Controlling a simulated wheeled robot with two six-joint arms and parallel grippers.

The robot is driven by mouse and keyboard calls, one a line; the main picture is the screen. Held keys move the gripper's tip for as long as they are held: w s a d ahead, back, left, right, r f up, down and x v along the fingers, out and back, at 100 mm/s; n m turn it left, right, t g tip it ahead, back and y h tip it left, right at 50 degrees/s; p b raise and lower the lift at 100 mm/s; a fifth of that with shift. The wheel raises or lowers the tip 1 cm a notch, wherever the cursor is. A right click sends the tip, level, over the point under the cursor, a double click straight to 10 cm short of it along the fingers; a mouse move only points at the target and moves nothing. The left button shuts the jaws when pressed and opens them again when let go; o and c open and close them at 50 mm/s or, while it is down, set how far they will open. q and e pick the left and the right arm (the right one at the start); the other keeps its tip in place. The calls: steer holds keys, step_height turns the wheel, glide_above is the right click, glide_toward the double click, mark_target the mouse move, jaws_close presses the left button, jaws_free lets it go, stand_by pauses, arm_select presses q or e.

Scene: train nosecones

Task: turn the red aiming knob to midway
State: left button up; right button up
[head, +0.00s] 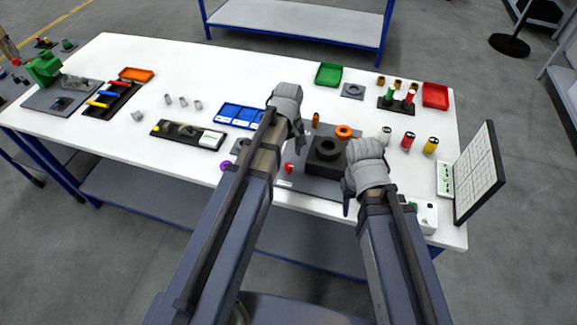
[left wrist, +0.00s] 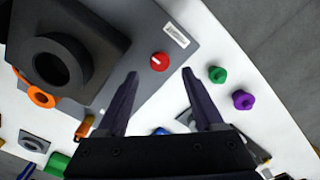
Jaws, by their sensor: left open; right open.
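The red aiming knob (head: 289,168) sits on a grey plate (head: 312,186) beside a dark block with a round opening (head: 325,152). In the left wrist view the knob (left wrist: 159,61) is round and red with a small pale mark on top; its exact setting is too small to read. My left gripper (left wrist: 160,74) is open, its two dark fingers apart, with the knob showing between and just beyond the tips. I see no contact. In the head view my left gripper (head: 298,132) is above the plate. My right gripper (head: 347,205) is open at the plate's right side.
An orange ring (head: 344,131) lies behind the block. A purple knob-like piece (left wrist: 243,100) and a green one (left wrist: 217,74) lie beside the plate. A blue tray (head: 241,116) is to the left. Several coloured cylinders (head: 408,140) and an upright panel (head: 480,172) stand at the right.

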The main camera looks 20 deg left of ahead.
mark_target(289, 165)
arm_select(q)
step_height(289, 165, down, 5)
steer(key=b, duration=0.4)
steer(key=shift+f, duration=0.2)
steer(key=shift+r, duration=0.1)
jaws_close()
